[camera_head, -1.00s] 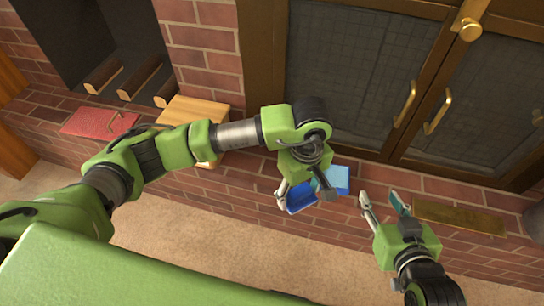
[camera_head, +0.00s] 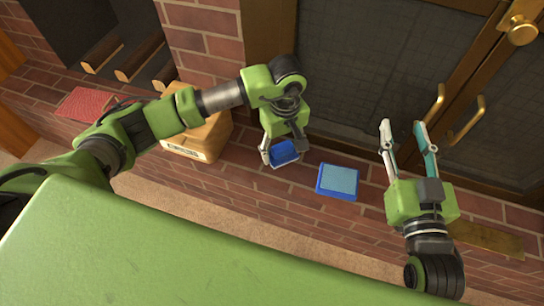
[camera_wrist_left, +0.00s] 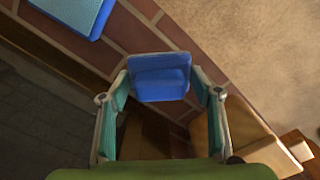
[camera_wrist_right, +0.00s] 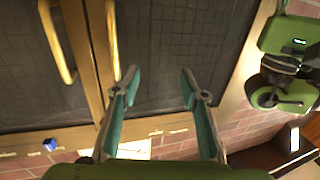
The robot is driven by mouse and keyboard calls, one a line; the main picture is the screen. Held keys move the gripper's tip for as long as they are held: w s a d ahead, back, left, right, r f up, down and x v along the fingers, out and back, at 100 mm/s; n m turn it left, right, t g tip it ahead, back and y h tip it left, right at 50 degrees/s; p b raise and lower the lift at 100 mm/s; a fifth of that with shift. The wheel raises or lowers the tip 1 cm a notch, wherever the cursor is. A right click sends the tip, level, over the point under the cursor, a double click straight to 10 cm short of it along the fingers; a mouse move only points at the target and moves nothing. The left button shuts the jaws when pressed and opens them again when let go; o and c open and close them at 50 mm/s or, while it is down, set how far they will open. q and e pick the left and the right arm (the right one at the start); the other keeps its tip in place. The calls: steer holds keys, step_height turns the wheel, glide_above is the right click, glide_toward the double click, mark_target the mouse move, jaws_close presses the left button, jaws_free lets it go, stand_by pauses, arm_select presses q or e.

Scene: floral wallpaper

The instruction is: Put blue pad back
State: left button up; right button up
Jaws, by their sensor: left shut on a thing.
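A dark blue pad (camera_head: 285,153) is held between the fingers of my left gripper (camera_head: 279,152), above the brick ledge. In the left wrist view the pad (camera_wrist_left: 160,78) sits between the two fingertips (camera_wrist_left: 160,96). A second flat blue piece with a light blue top (camera_head: 338,181) lies on the brick ledge to the right of the held pad, apart from it. It also shows at the top of the left wrist view (camera_wrist_left: 80,15). My right gripper (camera_head: 402,127) is open and empty in front of the dark cabinet doors; its spread fingers show in the right wrist view (camera_wrist_right: 161,75).
A cardboard box (camera_head: 200,140) stands left of my left gripper, partly behind my arm. A red mat (camera_head: 84,104) lies further left. Dark doors with brass handles (camera_head: 466,122) are at the back right. A brass plate (camera_head: 487,239) lies at right.

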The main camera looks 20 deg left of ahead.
mark_target(274, 151)
arm_select(q)
steer(key=a+f, duration=0.1)
steer(key=w+a+f, duration=0.1)
steer(key=f, duration=0.1)
steer(key=f+b, duration=0.1)
steer(key=shift+w+a+f, duration=0.25)
steer(key=shift+w+a, duration=0.1)
steer(key=shift+a, duration=0.05)
steer(key=shift+w+a+f, duration=0.15)
steer(key=shift+a+f, duration=0.05)
steer(key=shift+f, duration=0.05)
step_height(274, 151, down, 3)
steer(key=shift+a+f+b, duration=0.15)
steer(key=shift+f+b, duration=0.05)
steer(key=shift+b, duration=0.7)
steer(key=shift+w, duration=0.1)
arm_select(e)
steer(key=s+r+t+y, duration=0.1)
steer(key=s+r+t, duration=0.1)
steer(key=r+t, duration=0.2)
steer(key=s+r+t+y, duration=0.1)
steer(key=s+r+t, duration=0.2)
steer(key=r, duration=0.7)
steer(key=shift+s+a+r+t+y, duration=0.2)
steer(key=shift+s+r+t+y, duration=0.1)
steer(key=shift+r+t+y, duration=0.15)
steer(key=shift+s+y, duration=0.1)
steer(key=shift+y, duration=0.15)
